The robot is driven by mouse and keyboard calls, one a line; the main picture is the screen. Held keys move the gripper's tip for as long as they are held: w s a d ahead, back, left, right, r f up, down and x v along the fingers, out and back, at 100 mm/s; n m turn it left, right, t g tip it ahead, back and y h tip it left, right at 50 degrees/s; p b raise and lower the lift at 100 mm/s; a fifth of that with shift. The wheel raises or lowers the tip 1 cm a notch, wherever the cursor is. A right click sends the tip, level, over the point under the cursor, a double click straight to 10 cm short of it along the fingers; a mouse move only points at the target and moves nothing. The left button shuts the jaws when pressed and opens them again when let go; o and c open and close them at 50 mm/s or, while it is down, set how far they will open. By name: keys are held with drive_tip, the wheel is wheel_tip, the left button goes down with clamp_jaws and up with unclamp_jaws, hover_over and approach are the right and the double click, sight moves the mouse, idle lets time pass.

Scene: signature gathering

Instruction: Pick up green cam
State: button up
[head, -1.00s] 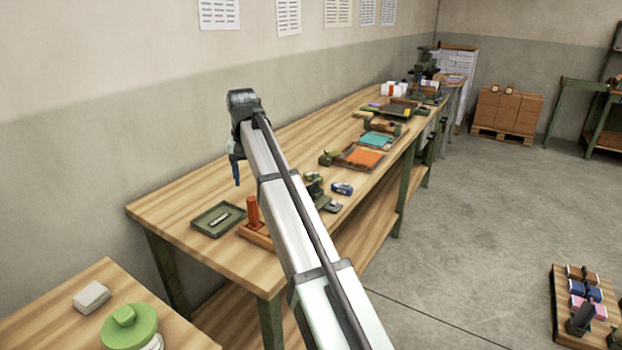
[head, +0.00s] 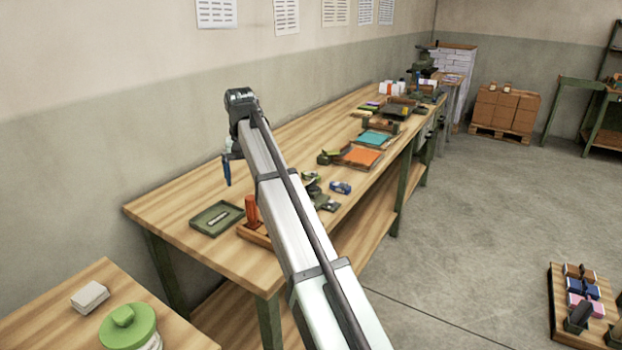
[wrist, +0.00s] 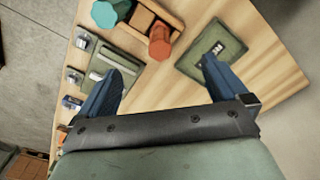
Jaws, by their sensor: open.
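My gripper (head: 227,172) is open and hangs over the left part of the long workbench. In the wrist view its two blue fingers (wrist: 164,72) are spread, with bare wood between them. A small green piece (head: 311,176) lies on the bench right of my arm, beside a blue-and-white piece (head: 340,187); I cannot tell for sure whether it is the green cam. In the wrist view, several small pieces (wrist: 73,76) line the bench edge at left, beyond the left finger. A flat green base (wrist: 112,66) lies partly behind that finger.
An orange peg (head: 251,210) stands in a wooden holder, with a teal knob (wrist: 103,15) nearby. A dark green tray (head: 202,228) holds a small metal piece. A round green lidded thing (head: 125,332) is on the near left table. Wood is bare along the wall.

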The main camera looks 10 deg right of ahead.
drive_tip(key=w+d+f+m, duration=0.2)
drive_tip(key=w+d, duration=0.2)
drive_tip(key=d, duration=0.6)
drive_tip(key=m, duration=0.5)
hover_over(310, 177)
drive_tip(key=w, duration=0.2)
drive_tip(key=f, duration=0.1)
drive_tip(key=f+m, duration=0.1)
drive_tip(key=f, duration=0.8)
drive_tip(key=f+m, duration=0.1)
drive_tip(key=f, duration=0.4)
drive_tip(key=shift+d+m, duration=0.3)
drive_tip(key=shift+d, duration=0.05)
drive_tip(key=c, duration=1)
drive_tip(key=shift+c, duration=0.4)
drive_tip(key=shift+r, duration=0.1)
